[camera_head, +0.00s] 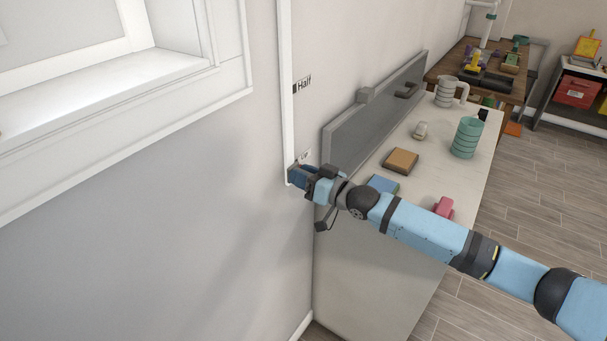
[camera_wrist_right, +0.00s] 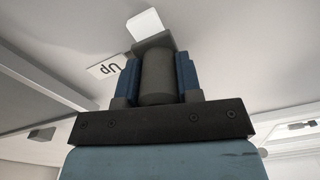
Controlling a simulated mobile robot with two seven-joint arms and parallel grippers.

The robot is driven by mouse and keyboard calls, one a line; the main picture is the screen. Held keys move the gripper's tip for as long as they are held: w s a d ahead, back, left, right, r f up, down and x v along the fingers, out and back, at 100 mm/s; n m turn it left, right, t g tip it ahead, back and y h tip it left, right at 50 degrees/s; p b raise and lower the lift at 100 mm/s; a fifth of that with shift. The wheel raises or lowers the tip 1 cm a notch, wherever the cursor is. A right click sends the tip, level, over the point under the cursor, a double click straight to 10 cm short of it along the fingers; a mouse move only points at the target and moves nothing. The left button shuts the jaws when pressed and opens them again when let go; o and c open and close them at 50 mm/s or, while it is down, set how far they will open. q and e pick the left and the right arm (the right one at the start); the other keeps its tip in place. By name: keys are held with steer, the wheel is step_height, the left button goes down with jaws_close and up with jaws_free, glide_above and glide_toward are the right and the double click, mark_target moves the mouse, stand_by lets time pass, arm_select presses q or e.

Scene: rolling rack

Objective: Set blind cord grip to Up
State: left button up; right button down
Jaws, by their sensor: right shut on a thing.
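A white vertical cord track (camera_head: 287,90) runs down the wall beside the window. A "Half" label (camera_head: 303,86) is partway down it. An "Up" label (camera_head: 305,155) is near its lower end; it also shows upside down in the right wrist view (camera_wrist_right: 107,68). My right gripper (camera_head: 298,174) is at the track's lower end, level with or just below the "Up" label. In the right wrist view its blue fingers (camera_wrist_right: 158,80) are shut on the dark grey cord grip (camera_wrist_right: 158,76). In the head view the gripper mostly hides the grip. My left gripper is not in view.
A white counter (camera_head: 385,215) with a grey back panel (camera_head: 375,105) stands right of the track, under my right arm. It holds a teal cup (camera_head: 467,137), a ribbed mug (camera_head: 446,92), an orange-brown block (camera_head: 401,161) and a pink item (camera_head: 444,207). The wall left of the track is clear.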

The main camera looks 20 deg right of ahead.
steer(key=c, duration=1.1)
jaws_free()
steer(key=shift+f, duration=0.2)
steer(key=o, duration=0.3)
steer(key=shift+a, duration=0.1)
steer(key=shift+w, duration=0.1)
steer(key=v, duration=1.3)
steer(key=shift+s+d+b, duration=0.25)
steer(key=shift+s+b, duration=0.05)
steer(key=shift+b, duration=0.05)
